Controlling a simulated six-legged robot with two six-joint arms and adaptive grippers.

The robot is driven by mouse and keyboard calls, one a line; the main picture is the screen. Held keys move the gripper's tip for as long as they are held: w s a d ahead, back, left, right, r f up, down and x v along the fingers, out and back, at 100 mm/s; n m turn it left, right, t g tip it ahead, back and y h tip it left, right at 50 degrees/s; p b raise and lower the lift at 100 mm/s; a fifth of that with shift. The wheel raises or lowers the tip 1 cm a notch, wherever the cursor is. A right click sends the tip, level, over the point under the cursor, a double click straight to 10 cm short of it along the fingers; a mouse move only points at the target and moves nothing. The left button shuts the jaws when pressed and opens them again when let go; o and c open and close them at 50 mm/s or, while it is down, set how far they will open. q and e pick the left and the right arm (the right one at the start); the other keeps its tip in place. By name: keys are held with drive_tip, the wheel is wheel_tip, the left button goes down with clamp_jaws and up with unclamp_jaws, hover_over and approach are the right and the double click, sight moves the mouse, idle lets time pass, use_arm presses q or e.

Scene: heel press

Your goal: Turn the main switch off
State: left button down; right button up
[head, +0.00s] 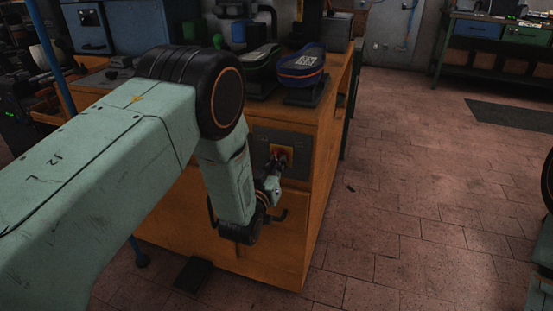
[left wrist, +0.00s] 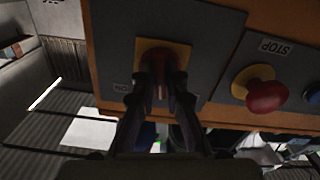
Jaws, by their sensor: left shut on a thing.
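The main switch (head: 283,151) is a red rotary knob on a yellow plate, set in a grey panel on the front of the orange machine cabinet. In the left wrist view the red knob (left wrist: 161,90) sits between the two dark fingers of my left gripper (left wrist: 162,85), which is shut on it. An "ON" label shows to the left of the yellow plate. In the head view my left gripper (head: 275,168) reaches the panel from below, and the arm covers part of the cabinet. My right gripper is not in view.
In the left wrist view a red mushroom stop button (left wrist: 266,97) on a yellow base sits right of the switch, under a "STOP" label. Shoe-like parts (head: 301,67) rest on the cabinet top. A workbench (head: 490,40) stands far right.

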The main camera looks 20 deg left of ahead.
use_arm(q)
drive_tip(key=shift+n+p, duration=1.25)
drive_tip(key=shift+n, duration=2.05)
drive_tip(key=c, duration=1.4)
unclamp_jaws()
drive_tip(key=s, duration=1.2)
drive_tip(key=shift+a, duration=0.2)
